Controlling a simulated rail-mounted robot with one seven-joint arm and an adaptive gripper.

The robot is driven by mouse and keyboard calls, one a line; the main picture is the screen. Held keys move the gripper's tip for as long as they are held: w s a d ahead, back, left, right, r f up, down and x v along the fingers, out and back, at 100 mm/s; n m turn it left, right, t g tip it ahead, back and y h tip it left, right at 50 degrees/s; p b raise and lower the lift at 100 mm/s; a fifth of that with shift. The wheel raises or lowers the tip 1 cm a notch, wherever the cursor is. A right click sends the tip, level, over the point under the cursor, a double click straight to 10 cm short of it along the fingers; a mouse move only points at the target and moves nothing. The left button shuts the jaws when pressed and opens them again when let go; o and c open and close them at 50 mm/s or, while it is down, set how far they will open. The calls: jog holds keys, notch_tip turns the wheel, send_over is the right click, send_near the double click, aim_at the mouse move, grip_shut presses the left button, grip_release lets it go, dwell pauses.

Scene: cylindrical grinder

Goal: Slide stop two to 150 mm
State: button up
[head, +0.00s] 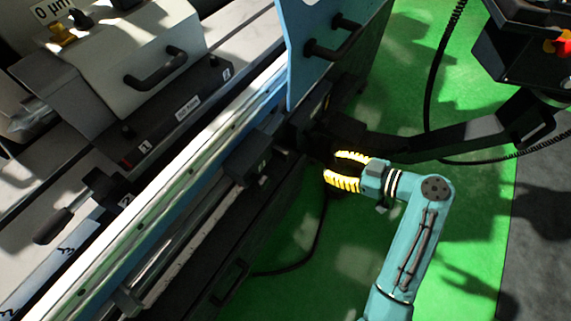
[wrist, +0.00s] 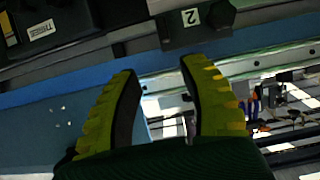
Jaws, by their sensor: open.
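A dark block with a white plate marked 2 (wrist: 191,18) and a dark knob shows at the top of the wrist view, beyond my fingertips; it looks like stop two. In the head view a dark block (head: 250,157) sits on the rail along the machine's front, but I cannot read its mark. My gripper (head: 331,166) has yellow ribbed fingers, spread apart and empty, to the right of that block, beside the dark front parts. In the wrist view the open fingers (wrist: 158,68) point toward the marked block without visibly touching it. The 150 mm mark is not legible.
A blue panel with dark handles (head: 318,50) stands above my gripper. A black arm (head: 440,145) runs from near my gripper to a control box with a red button (head: 562,46). A lower block (head: 127,301) sits along the rail. Green floor (head: 450,230) is open at right.

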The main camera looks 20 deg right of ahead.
aim_at(288, 156)
jog(key=b+x, duration=0.1)
jog(key=x, duration=0.4)
jog(key=b+x, duration=0.1)
jog(key=x, duration=0.5)
jog(key=b+x, duration=0.1)
jog(key=x, duration=0.4)
jog(key=shift+a, duration=0.45)
jog(key=shift+c, duration=0.2)
jog(key=shift+s, duration=0.1)
grip_shut()
